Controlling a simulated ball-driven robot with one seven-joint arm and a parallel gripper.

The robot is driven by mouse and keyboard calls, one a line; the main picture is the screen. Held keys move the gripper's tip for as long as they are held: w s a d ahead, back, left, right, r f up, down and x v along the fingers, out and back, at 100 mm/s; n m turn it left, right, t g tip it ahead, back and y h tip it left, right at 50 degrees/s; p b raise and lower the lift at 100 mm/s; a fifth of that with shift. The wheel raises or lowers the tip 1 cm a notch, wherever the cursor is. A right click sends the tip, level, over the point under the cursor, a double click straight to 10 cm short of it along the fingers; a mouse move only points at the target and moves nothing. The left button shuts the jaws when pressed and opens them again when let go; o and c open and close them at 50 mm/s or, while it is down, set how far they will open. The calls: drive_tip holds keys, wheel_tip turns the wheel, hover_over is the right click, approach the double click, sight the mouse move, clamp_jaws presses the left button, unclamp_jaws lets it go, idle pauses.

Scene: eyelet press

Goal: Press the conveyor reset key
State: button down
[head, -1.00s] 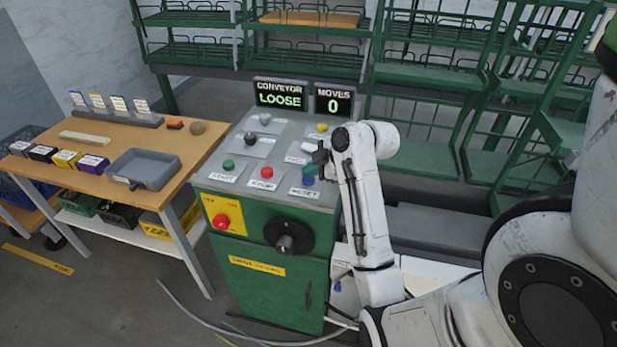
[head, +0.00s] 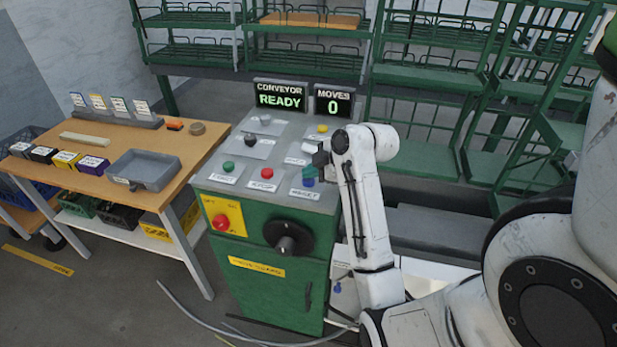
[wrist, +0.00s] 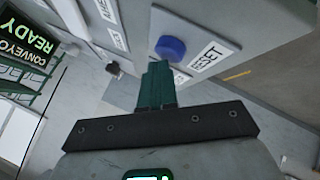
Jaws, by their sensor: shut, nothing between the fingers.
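The reset key is a round blue button (wrist: 171,47) on a white plate labelled RESET (wrist: 208,58) in the wrist view. In the head view the blue button (head: 309,182) sits at the right front of the green console's grey top. My gripper (wrist: 158,66) is shut and empty, its green fingertips close to the button in the wrist view. In the head view the fingertips are just above the button; I cannot tell if they touch it. The conveyor display (head: 280,95) reads READY in green letters.
A red button (head: 267,173) and a green button (head: 228,166) stand left of the reset key. The console front has a red knob on a yellow plate (head: 224,215) and a black dial (head: 289,238). A wooden table (head: 108,136) stands to the left.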

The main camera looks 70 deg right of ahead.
sight(311, 181)
drive_tip(key=shift+r+p, duration=0.6)
drive_tip(key=shift+r, duration=0.2)
drive_tip(key=shift+r, duration=0.1)
wheel_tip(311, 181, up, 5)
drive_tip(key=p, duration=0.4)
drive_tip(key=shift+p, duration=0.4)
